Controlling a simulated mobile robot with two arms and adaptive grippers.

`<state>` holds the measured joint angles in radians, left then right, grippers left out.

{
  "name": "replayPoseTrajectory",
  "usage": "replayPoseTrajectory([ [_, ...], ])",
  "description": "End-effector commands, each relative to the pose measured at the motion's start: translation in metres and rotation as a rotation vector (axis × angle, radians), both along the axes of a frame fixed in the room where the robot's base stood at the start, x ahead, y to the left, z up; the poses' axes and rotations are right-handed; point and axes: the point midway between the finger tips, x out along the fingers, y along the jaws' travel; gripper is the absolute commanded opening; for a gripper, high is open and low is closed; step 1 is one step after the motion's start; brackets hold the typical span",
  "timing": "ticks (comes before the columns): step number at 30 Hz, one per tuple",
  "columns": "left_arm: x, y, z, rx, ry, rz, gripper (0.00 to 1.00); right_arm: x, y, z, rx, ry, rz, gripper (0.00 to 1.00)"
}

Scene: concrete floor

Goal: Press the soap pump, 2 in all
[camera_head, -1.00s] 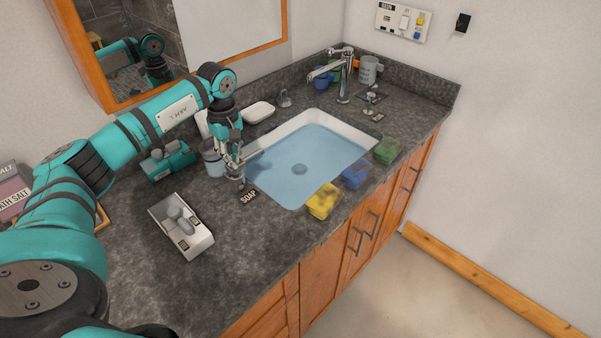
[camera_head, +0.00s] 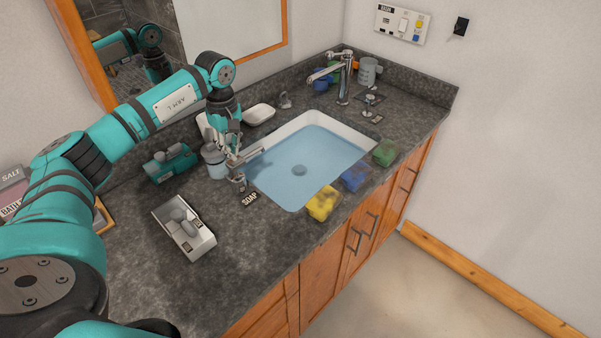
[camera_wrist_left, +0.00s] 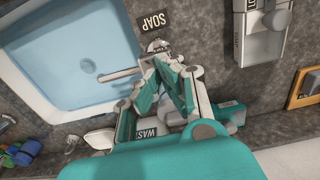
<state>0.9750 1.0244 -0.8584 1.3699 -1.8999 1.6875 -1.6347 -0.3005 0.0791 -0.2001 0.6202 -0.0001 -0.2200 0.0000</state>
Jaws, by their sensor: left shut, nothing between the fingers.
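The soap pump (camera_head: 240,181) is a metal fixture at the left front edge of the sink, beside the black SOAP label (camera_head: 250,199). Its long spout (camera_head: 250,156) points over the basin. In the left wrist view the spout (camera_wrist_left: 120,74) reaches left across the sink rim, and the SOAP label (camera_wrist_left: 155,20) lies beyond the pump. My left gripper (camera_head: 233,160) points down over the pump head with its fingers shut and empty. In the left wrist view its fingertips (camera_wrist_left: 158,62) are at the pump head and partly hide it; I cannot tell whether they touch. My right gripper is not in view.
The water-filled sink (camera_head: 285,201) is right of the pump. A jar (camera_head: 213,160), a teal box (camera_head: 170,163) and a grey tray (camera_head: 203,243) stand to the left. Yellow, blue and green sponges (camera_head: 323,204) line the front edge. The faucet (camera_head: 343,80) is behind.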

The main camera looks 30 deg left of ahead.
Motion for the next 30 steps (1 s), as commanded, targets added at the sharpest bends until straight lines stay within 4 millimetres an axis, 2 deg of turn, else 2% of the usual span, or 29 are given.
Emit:
replayPoseTrajectory([
  [14,0.000,0.000,-0.002,0.000,0.000,0.000,0.00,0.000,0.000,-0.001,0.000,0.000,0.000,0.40],
  [30,0.000,0.000,-0.020,0.000,0.000,0.000,0.00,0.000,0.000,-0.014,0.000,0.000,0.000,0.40],
])
